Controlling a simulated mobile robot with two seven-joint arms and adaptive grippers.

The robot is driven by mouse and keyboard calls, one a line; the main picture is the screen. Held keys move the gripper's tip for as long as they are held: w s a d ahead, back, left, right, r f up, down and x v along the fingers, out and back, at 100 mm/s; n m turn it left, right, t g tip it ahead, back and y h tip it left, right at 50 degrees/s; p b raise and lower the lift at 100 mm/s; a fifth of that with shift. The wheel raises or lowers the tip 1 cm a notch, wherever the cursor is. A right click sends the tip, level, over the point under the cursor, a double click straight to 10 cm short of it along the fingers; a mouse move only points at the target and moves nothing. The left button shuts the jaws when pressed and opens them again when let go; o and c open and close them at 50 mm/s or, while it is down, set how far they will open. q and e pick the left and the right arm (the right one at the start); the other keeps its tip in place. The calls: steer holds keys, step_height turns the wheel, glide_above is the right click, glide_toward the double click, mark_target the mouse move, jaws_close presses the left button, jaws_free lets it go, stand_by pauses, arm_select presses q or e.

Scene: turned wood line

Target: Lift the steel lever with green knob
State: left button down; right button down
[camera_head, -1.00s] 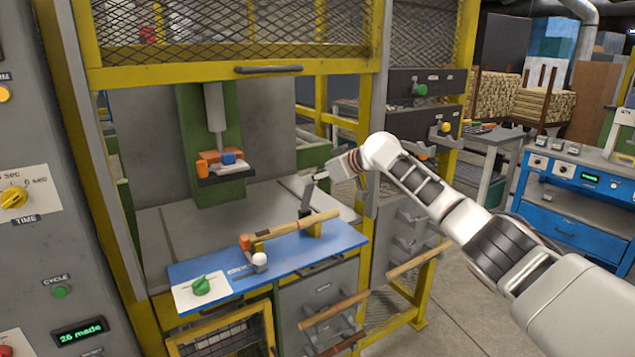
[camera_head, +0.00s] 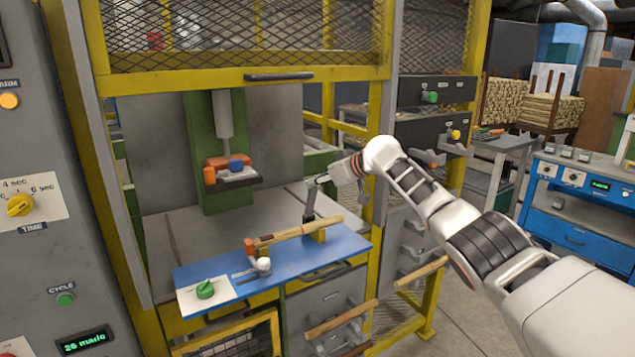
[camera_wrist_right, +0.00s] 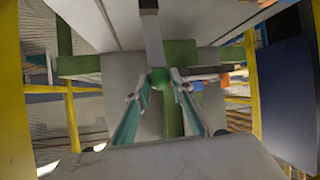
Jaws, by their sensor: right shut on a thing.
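The steel lever (camera_wrist_right: 152,35) shows in the right wrist view as a grey bar at the top centre, with its green knob (camera_wrist_right: 159,78) at its end. My right gripper (camera_wrist_right: 161,80) is shut on the green knob, one finger on each side. In the head view my right gripper (camera_head: 325,181) is at the right end of the blue panel, inside the yellow frame. A dark upright bar (camera_head: 309,204) stands below its fingers; the green knob cannot be made out there. My left gripper is not in view.
A green press (camera_head: 205,130) is behind.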

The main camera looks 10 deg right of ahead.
steer(key=shift+w+d+r, duration=0.1)
steer(key=shift+w+r, duration=0.05)
steer(key=shift+r, duration=0.65)
steer(key=c, duration=2.1)
jaws_free()
steer(key=o, duration=0.3)
steer(key=shift+d, duration=0.1)
steer(key=shift+o, duration=0.2)
steer(key=shift+f, duration=0.35)
steer(key=v, duration=1.2)
steer(key=shift+s, duration=0.2)
